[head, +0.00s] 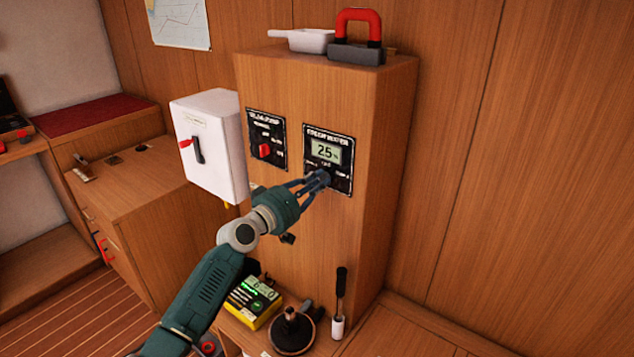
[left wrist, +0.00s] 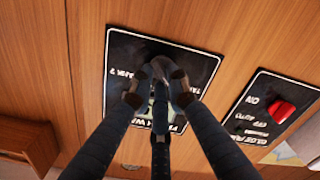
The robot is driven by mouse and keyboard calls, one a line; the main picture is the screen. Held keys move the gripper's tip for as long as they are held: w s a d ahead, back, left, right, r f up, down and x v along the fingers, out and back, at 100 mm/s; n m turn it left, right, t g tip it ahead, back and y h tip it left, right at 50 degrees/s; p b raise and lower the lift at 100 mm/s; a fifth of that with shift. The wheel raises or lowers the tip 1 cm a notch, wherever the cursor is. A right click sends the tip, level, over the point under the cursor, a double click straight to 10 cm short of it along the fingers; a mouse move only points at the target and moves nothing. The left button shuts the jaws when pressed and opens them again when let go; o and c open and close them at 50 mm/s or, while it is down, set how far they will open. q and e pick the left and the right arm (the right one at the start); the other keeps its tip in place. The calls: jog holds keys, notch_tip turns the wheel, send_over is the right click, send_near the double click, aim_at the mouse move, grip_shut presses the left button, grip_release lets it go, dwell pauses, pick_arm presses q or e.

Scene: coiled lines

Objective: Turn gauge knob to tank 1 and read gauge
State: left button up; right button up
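The gauge panel (head: 346,142) is a black plate on the front of the wooden cabinet, with a lit display (head: 325,151) that seems to read 25 %. Small labels sit below the display, too small to read surely. My left gripper (head: 321,179) is at the panel's lower part, its fingers drawn together around the dark gauge knob (left wrist: 160,68). The fingers hide most of the knob and its pointer. In the left wrist view the panel (left wrist: 205,62) appears upside down, with a TANK 2 label beside the fingers. My right gripper is not in view.
A second black panel (head: 254,126) with a red knob (head: 264,151) is left of the gauge. A white switch box (head: 213,130) juts out further left. Below stand a yellow meter (head: 254,302), a dark round object (head: 291,333) and a black-handled tool (head: 340,290).

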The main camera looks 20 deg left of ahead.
pick_arm(q)
jog(key=shift+o, duration=1.4)
jog(key=shift+s+a, duration=0.1)
jog(key=v, duration=1.1)
jog(key=shift+s, duration=0.4)
jog(key=shift+a, duration=0.1)
